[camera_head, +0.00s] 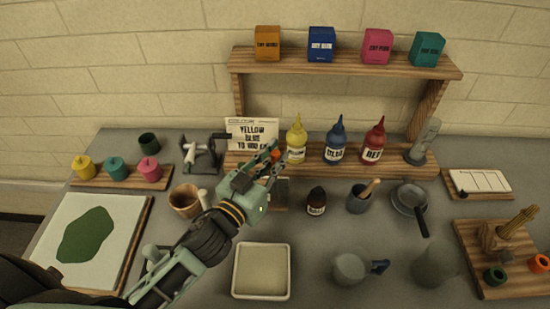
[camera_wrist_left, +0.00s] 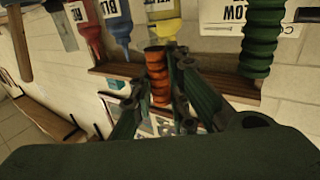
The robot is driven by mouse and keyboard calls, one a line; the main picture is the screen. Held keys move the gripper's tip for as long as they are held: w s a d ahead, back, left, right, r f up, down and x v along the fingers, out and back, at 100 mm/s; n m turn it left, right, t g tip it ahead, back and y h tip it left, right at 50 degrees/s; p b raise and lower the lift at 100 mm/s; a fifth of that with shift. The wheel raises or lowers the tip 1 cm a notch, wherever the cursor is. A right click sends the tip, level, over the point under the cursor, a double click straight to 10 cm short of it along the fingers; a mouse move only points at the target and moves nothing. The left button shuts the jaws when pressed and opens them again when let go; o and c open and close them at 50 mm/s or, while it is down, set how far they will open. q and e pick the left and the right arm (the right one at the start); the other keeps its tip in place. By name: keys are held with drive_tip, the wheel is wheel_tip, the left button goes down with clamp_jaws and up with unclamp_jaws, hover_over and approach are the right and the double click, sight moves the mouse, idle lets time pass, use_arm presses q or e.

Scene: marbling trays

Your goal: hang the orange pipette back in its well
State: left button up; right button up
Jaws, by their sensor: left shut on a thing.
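The orange pipette shows its ribbed orange bulb (camera_wrist_left: 157,75) in the left wrist view, between the fingers of my left gripper (camera_wrist_left: 160,100). In the head view only a small orange part (camera_head: 275,156) shows beside the fingertips. My left gripper (camera_head: 270,165) is shut on it, in front of the bottle shelf and left of the yellow bottle. The pipette's lower part is hidden by the gripper. I cannot make out its well; the arm covers part of the area below the fingers. My right gripper is in neither view.
Yellow (camera_head: 297,142), blue (camera_head: 336,143) and red (camera_head: 373,144) bottles stand behind. A green ribbed bulb (camera_wrist_left: 262,35) is close by in the wrist view. A brown bottle (camera_head: 316,202) and a grey cup (camera_head: 359,201) stand right of the gripper; a pale tray (camera_head: 262,297) lies in front.

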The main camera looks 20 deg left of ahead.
use_arm(q)
drive_tip(key=shift+f+b, duration=1.4)
drive_tip(key=shift+f, duration=0.65)
drive_tip(key=o, duration=0.7)
drive_tip(key=v, duration=1.2)
